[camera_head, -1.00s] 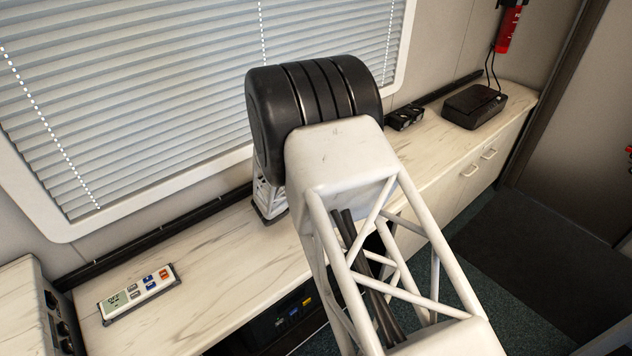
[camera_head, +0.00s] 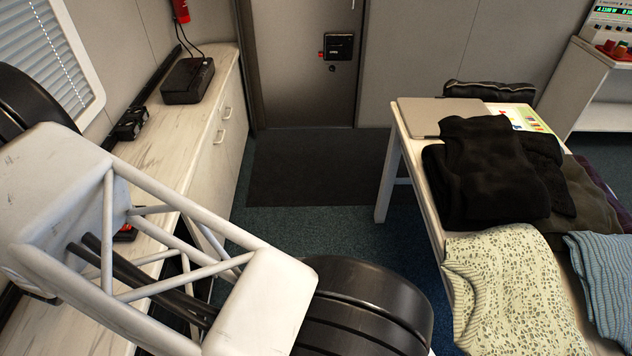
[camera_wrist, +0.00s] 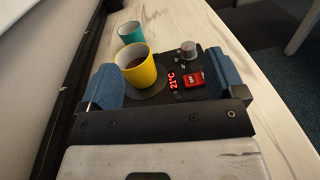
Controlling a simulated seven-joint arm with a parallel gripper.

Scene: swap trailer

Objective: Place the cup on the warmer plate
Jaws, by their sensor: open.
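In the wrist view a yellow cup (camera_wrist: 138,66) with dark liquid stands upright on the round dark plate (camera_wrist: 157,95) of a black warmer. The warmer (camera_wrist: 207,90) has a lit red display reading 21°C, a red switch and a grey knob. A teal cup (camera_wrist: 130,33) stands behind the yellow cup, off the warmer. My gripper (camera_wrist: 161,76) is open, with blue finger pads wide apart on either side of the cup and warmer; the cup is nearer the left pad. Contact with the cup is not visible. The head view does not show the cups; my arm covers part of the counter.
The marble-look counter (camera_head: 165,146) runs along the window wall, with a black box (camera_head: 188,80) at its far end. Clothes (camera_head: 508,285) lie on a table at the right. Dark floor lies between them. In the wrist view, bare counter (camera_wrist: 262,88) lies right of the warmer.

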